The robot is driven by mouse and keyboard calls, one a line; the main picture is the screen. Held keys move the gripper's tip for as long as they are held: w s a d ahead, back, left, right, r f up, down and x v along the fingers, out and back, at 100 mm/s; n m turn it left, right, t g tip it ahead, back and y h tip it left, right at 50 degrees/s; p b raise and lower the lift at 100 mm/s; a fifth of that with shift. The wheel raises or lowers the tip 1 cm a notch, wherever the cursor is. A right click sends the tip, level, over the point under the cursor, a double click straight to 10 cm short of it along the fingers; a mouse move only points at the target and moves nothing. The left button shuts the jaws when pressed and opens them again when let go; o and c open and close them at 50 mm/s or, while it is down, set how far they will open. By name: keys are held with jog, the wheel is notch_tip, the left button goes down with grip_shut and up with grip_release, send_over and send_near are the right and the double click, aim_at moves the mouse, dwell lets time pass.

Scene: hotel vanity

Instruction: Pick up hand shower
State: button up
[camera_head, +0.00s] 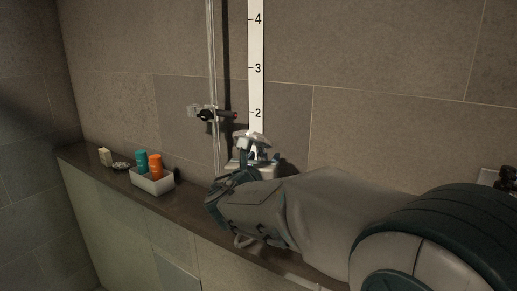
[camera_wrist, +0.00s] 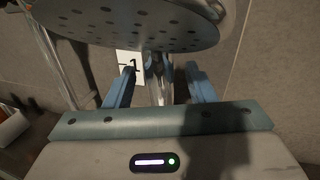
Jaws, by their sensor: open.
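The hand shower shows in the wrist view as a large grey disc with dark nozzle holes (camera_wrist: 125,22) and a pale handle running down from it. In the head view its light-coloured head (camera_head: 252,139) shows just past my gripper, near the wall above the ledge. My gripper (camera_wrist: 160,85) is open, with one blue finger on each side of the handle. The handle stands between the fingers with gaps visible on both sides. In the head view my arm partly hides the lower handle, and the fingertips (camera_head: 251,160) are hard to make out.
A dark ledge (camera_head: 106,177) runs along the tiled wall. A white tray (camera_head: 153,185) on it holds teal and orange bottles; soap (camera_head: 105,157) and a small dish (camera_head: 122,166) lie to its left. A vertical rail (camera_head: 212,60) with a black holder (camera_head: 210,115) stands beside a numbered strip (camera_head: 256,50).

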jog(key=shift+w, duration=0.15)
grip_shut()
jog(key=shift+r, duration=0.1)
notch_tip(320, 180, up, 18)
jog(key=p, duration=0.2)
dwell(0.5)
